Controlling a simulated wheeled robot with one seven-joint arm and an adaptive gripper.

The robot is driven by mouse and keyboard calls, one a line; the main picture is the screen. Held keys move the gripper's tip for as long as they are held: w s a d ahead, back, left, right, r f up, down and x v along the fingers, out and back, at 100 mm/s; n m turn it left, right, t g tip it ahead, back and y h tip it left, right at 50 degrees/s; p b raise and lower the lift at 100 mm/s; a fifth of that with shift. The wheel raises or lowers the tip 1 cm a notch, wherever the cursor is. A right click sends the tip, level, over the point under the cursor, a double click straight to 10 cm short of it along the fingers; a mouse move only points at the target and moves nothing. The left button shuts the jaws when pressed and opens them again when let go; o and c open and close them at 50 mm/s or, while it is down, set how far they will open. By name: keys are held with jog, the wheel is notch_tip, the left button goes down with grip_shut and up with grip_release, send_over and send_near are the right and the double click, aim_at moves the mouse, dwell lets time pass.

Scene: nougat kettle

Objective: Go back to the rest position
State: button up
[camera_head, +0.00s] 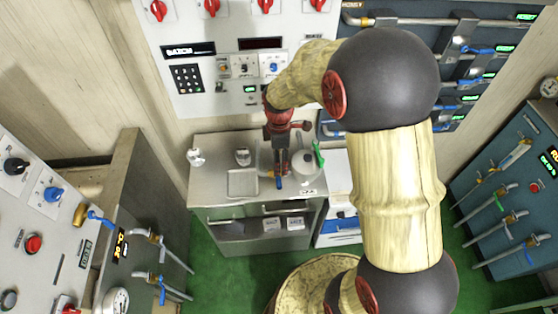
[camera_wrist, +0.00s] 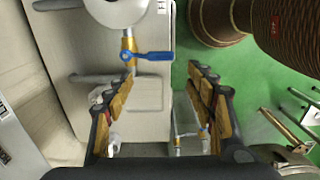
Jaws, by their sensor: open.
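My gripper (camera_head: 281,172) hangs at the end of my raised arm, above the small grey counter (camera_head: 228,208) in the middle of the head view. In the wrist view my gripper (camera_wrist: 160,100) has its two wood-coloured fingers wide apart with nothing held between them. A pale round vessel (camera_wrist: 112,10) shows at the top of the wrist view, with a brass tap and a blue lever (camera_wrist: 148,56) beyond the fingertips. The round vessel (camera_head: 304,164) also stands on the counter just right of my gripper, apart or touching I cannot tell.
A control panel (camera_head: 228,50) with red knobs rises behind. Cabinets with pipes and valves (camera_head: 515,200) flank both sides. Green floor (camera_head: 250,275) is open in front of the counter.

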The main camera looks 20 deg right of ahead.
dwell(0.3)
jog(key=s+a+r+m+t+b, duration=0.2)
jog(key=s+r+m+b, duration=0.4)
jog(key=s, duration=0.4)
jog(key=s+a+r+m+t+b, duration=0.2)
jog(key=s+r+m+t+b, duration=0.1)
jog(key=s+r+m+b, duration=0.3)
jog(key=s+m, duration=0.2)
jog(key=s, duration=0.2)
jog(key=shift+s+m+t, duration=0.2)
jog(key=shift+m+t, duration=0.1)
